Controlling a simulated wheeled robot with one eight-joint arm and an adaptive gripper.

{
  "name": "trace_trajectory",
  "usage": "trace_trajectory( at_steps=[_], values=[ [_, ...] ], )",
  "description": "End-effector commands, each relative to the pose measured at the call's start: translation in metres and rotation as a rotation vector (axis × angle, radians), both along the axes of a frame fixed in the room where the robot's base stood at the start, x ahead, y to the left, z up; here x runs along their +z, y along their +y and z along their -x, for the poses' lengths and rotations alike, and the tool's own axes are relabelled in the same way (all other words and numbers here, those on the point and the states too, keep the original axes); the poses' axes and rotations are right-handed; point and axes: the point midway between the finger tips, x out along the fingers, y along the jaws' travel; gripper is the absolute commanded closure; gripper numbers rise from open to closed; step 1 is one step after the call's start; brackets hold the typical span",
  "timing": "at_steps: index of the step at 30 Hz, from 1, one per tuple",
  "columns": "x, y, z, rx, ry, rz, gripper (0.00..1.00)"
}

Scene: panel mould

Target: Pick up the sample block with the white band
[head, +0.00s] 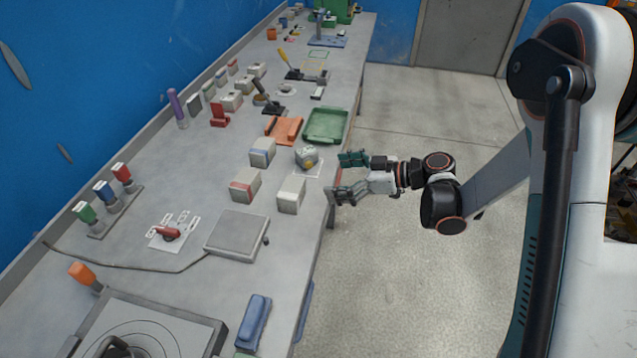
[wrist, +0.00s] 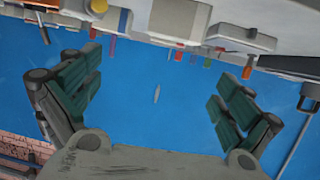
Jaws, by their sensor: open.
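The sample block with the white band (head: 291,195) is a pale box standing upright near the bench's front edge. It seems to be the large pale block at the top of the wrist view (wrist: 180,18). Similar blocks with a red band (head: 245,186) and a blue band (head: 262,152) stand behind it. My gripper (head: 348,176) is open and empty, just off the bench's front edge, to the right of the white-banded block and apart from it. Its green-padded fingers show spread apart in the wrist view (wrist: 158,100), with nothing between them.
A grey object with a yellow part (head: 306,157) sits on a white sheet beside the blocks. A green tray (head: 326,126) lies beyond it. A flat grey plate device (head: 237,235) is nearer, left of the white-banded block. The floor (head: 400,270) in front of the bench is clear.

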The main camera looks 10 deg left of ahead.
Motion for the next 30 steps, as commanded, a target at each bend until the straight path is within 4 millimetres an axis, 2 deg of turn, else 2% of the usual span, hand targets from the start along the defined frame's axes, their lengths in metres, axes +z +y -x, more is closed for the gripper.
trace_trajectory(
  at_steps=[2, 5, 16, 26, 30],
  values=[
    [-0.010, 0.002, 0.012, 0.041, 0.005, 0.045, 0.02],
    [-0.018, 0.008, 0.017, 0.061, 0.008, 0.067, 0.02],
    [-0.044, 0.066, 0.011, 0.061, 0.008, 0.067, 0.02],
    [-0.051, 0.086, 0.009, 0.059, 0.008, 0.066, 0.02],
    [-0.060, 0.100, 0.009, 0.060, 0.009, 0.066, 0.02]
  ],
)
